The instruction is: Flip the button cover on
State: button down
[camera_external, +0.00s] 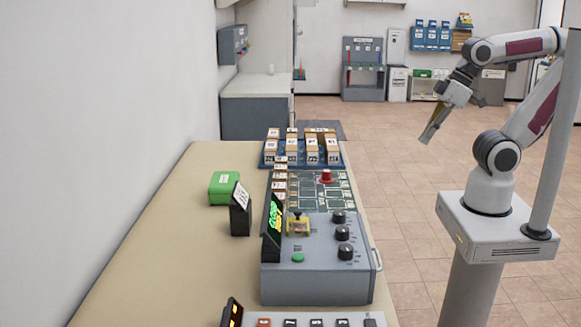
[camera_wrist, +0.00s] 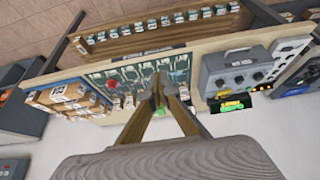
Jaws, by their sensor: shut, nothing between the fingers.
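A grey control box (camera_external: 318,283) stands on the long table. On its top left is a small yellow cover (camera_external: 298,229) with a dark knob-like top; whether it is up or down is too small to tell. A green button (camera_external: 298,257) sits in front of it, and several black knobs line the right side. My gripper (camera_external: 428,136) is shut and empty, high above the floor to the right of the table, well apart from the box. In the wrist view the fingertips (camera_wrist: 163,84) meet, and the box (camera_wrist: 238,66) shows to their right.
A dark display with green text (camera_external: 272,228) stands at the box's left edge. Behind the box are a board with a red object (camera_external: 326,176) and a blue tray of labelled blocks (camera_external: 303,164). A green box (camera_external: 224,187) sits left. The table's left front is clear.

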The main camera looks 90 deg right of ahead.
jog(key=w+a+f+n+y, duration=0.1)
jog(key=w+a+f+y, duration=0.1)
jog(key=w+a, duration=0.3)
jog(key=w+a+f+n+y, duration=0.2)
jog(key=w+a, duration=0.4)
jog(key=w, duration=0.7)
jog(key=w+a+f+n+g+y, duration=0.1)
jog(key=w+a+n+y, duration=0.1)
jog(key=w+a, duration=0.4)
jog(key=shift+w+f, duration=0.2)
jog(key=shift+w, duration=0.55)
jog(key=shift+w+f, duration=0.2)
jog(key=shift+w, duration=0.5)
jog(key=n+t, duration=0.1)
jog(key=n, duration=0.1)
send_near(296, 212)
jog(key=s+r, duration=0.1)
jog(key=shift+w+d+r+n+t, duration=0.2)
jog(key=shift+r+n+t, duration=0.2)
jog(key=shift+n, duration=0.6)
jog(key=shift+a+f, duration=0.1)
jog(key=shift+x, duration=4.95)
